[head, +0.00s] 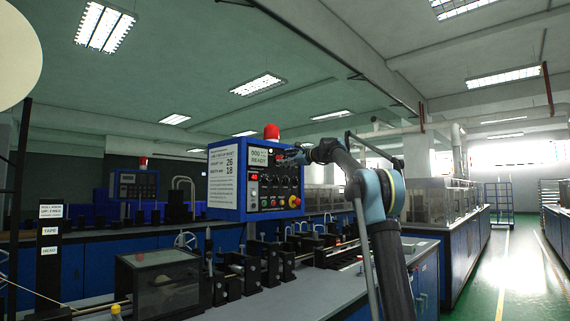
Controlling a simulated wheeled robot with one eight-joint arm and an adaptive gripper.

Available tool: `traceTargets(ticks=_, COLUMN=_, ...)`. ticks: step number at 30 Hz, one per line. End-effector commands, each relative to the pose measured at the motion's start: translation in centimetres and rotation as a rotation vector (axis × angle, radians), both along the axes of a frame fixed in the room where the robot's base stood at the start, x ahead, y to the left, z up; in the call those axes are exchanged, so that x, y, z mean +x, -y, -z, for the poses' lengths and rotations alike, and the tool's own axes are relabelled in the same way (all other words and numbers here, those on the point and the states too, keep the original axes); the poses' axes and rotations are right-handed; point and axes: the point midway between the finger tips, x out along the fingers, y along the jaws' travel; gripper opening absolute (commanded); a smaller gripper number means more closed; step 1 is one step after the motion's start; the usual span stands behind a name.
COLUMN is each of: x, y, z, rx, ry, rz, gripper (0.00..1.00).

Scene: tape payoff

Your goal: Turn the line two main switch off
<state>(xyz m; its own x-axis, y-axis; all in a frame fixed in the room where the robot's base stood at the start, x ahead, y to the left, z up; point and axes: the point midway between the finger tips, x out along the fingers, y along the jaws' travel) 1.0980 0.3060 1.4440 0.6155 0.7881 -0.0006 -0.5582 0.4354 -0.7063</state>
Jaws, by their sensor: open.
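A blue control box (258,181) hangs over the machine bench in the middle of the head view. Its front carries a small screen reading READY, a red digital display, several knobs and buttons, and a red and yellow rotary switch (294,201) at the lower right. I cannot read which line the box belongs to or the switch's setting. My gripper (291,157) is small in the picture, at the upper right of the box front, above the red and yellow switch. It is open, and I see nothing held in it. I cannot tell whether it touches the panel.
A second blue control box (135,185) with a red beacon stands farther back at left. A dark clear-sided cover (160,280) and black machine fixtures fill the near bench. A label post (50,240) stands at far left. A green-floored aisle (510,275) is open at right.

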Motion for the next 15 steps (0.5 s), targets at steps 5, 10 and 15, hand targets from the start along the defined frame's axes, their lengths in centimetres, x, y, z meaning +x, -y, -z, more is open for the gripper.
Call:
traceTargets(ticks=5, x=0.76, y=-1.01, z=0.04, rx=0.000, ry=0.000, rz=-0.001, gripper=0.60)
traceTargets(ticks=10, x=0.97, y=-1.27, z=0.02, rx=0.000, ry=0.000, rz=0.000, gripper=0.60)
traceTargets(ticks=15, x=0.98, y=-1.28, z=0.03, rx=0.000, ry=0.000, rz=0.000, gripper=0.60)
